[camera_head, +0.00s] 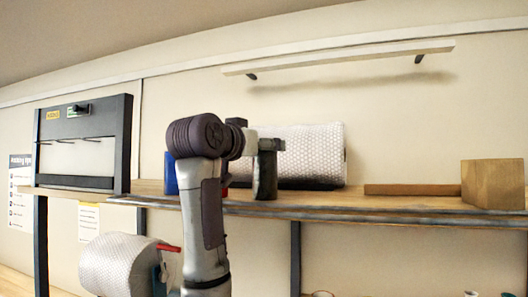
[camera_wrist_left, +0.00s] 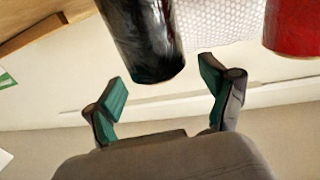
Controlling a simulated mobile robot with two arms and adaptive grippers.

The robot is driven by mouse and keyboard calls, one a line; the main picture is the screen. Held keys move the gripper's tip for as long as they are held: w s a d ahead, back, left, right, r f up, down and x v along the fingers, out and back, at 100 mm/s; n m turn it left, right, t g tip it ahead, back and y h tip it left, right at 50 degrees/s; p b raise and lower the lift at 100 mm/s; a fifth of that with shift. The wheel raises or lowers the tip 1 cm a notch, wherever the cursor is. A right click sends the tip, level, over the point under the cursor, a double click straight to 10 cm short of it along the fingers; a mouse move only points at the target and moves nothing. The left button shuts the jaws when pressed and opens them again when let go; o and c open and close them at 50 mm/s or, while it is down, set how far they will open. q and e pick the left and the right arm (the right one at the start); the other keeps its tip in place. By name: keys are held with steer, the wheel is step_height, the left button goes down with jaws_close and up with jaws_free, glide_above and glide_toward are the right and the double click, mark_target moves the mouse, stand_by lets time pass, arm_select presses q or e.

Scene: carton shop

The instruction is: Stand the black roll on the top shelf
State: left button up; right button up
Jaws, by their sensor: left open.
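The black roll (camera_wrist_left: 140,38) is glossy and shows in the left wrist view, where the picture is upside down. It lies ahead of and between the fingers, with a gap at each side. Its other end is cut off by the frame. In the head view a dark upright shape (camera_head: 265,176) on the top shelf (camera_head: 330,205) looks like this roll, partly hidden by my gripper. My left gripper (camera_head: 257,146) is open at it; its green-padded fingers also show in the left wrist view (camera_wrist_left: 164,90). My right gripper is not in view.
A bubble-wrap roll (camera_head: 312,155) lies behind on the shelf. A red roll (camera_wrist_left: 292,26) stands beside the black one; a blue item (camera_head: 170,174) is further left. A wooden bar (camera_head: 412,189) and wooden block (camera_head: 492,184) are at right. A dark frame (camera_head: 124,145) stands at left.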

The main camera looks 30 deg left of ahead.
arm_select(q)
steer(key=s+d+b, duration=0.1)
steer(key=s+b, duration=0.4)
steer(key=s, duration=0.5)
steer(key=shift+s+b, duration=0.3)
steer(key=shift+s, duration=0.1)
steer(key=shift+d, duration=0.1)
steer(key=shift+f, duration=0.1)
